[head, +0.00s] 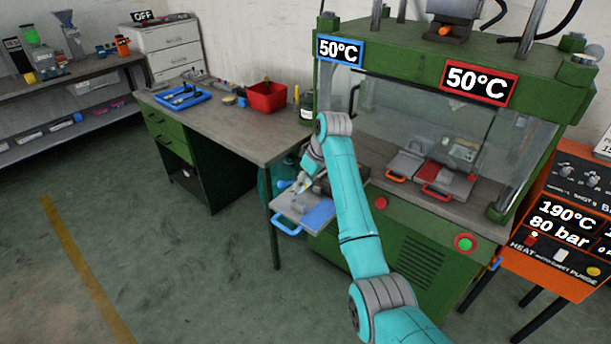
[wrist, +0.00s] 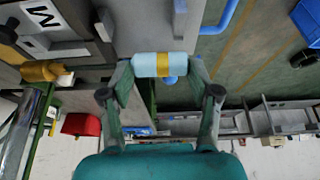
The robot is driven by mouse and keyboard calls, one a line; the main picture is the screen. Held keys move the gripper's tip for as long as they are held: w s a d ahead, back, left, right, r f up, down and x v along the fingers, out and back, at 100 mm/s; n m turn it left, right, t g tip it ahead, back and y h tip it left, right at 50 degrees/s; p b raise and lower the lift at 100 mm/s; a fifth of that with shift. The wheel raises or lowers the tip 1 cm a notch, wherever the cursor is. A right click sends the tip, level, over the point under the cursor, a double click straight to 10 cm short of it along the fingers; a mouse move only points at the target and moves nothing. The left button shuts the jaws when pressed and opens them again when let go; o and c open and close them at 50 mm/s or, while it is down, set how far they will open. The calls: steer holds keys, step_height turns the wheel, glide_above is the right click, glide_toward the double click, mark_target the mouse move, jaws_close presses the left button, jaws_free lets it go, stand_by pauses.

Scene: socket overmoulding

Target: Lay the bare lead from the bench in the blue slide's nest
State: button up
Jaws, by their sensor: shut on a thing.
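My gripper (wrist: 162,75) is shut on the lead (wrist: 145,65), a pale blue cylinder with a yellow band, held crosswise between the fingertips. In the head view my gripper (head: 309,181) is over the pulled-out blue slide (head: 292,208), and the lead is too small there to make out clearly. The slide is a grey plate with a blue patch and a blue front handle (head: 286,228). Its handle also shows in the wrist view (wrist: 228,15), beyond the lead. My arm hides part of the slide, and I cannot make out the nest clearly.
The green press (head: 420,260) stands behind and right of the slide, with a red-handled slide (head: 437,178) inside. The bench (head: 222,127) at left carries a blue tray (head: 181,98) and a red bin (head: 267,97). An orange unit (head: 565,230) stands right. Floor at left is clear.

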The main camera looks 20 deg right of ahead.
steer(key=shift+f, duration=2)
steer(key=o, duration=1.5)
steer(key=shift+c, duration=0.2)
steer(key=v, duration=1.2)
steer(key=shift+s+f, duration=0.1)
